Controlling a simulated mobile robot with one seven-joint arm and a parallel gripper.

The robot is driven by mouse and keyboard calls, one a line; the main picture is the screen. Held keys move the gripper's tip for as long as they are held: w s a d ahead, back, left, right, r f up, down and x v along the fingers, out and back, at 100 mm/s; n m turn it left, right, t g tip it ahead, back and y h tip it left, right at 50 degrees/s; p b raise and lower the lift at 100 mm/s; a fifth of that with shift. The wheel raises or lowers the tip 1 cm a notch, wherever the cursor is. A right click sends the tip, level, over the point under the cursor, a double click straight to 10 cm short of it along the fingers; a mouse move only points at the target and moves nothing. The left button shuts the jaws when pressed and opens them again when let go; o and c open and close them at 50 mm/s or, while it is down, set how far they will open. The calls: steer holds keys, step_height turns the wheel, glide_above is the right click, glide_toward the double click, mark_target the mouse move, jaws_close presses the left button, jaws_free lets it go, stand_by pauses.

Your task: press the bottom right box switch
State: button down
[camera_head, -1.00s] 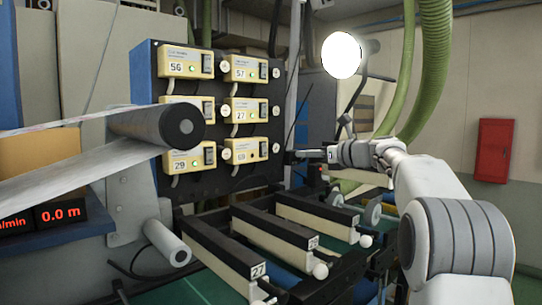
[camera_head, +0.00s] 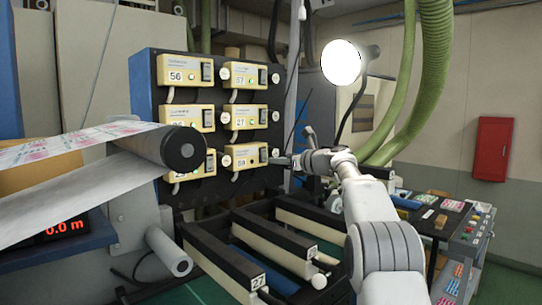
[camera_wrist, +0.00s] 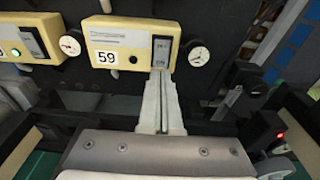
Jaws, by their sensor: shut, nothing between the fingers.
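The bottom right box (camera_head: 238,158) is cream-coloured and sits on the dark panel. In the wrist view the box (camera_wrist: 108,37) reads 59, and its small lamp looks dark. Its tall dark rocker switch (camera_wrist: 163,46) is on the right side of its face. My gripper (camera_wrist: 160,74) is shut and empty, its pale fingertips at the lower end of the switch. I cannot tell whether they touch it. In the head view my gripper (camera_head: 272,162) is beside the box's lower right.
A round white dial (camera_wrist: 200,56) is right of the box. Other switch boxes (camera_head: 243,116) are above and left. A printed web roll (camera_head: 185,148) juts out at left, and dark rollers or bars (camera_head: 225,250) lie below.

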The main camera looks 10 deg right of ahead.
mark_target(264, 160)
steer(key=shift+p+x, duration=0.6)
steer(key=shift+x, duration=0.8)
steer(key=shift+a, duration=0.1)
steer(key=shift+w+f+b, duration=0.15)
steer(key=shift+f+b, duration=0.2)
steer(key=shift+b, duration=0.45)
steer(key=shift+a+r+t+y, duration=0.1)
steer(key=shift+r+t+y, duration=0.2)
steer(key=shift+f, duration=0.1)
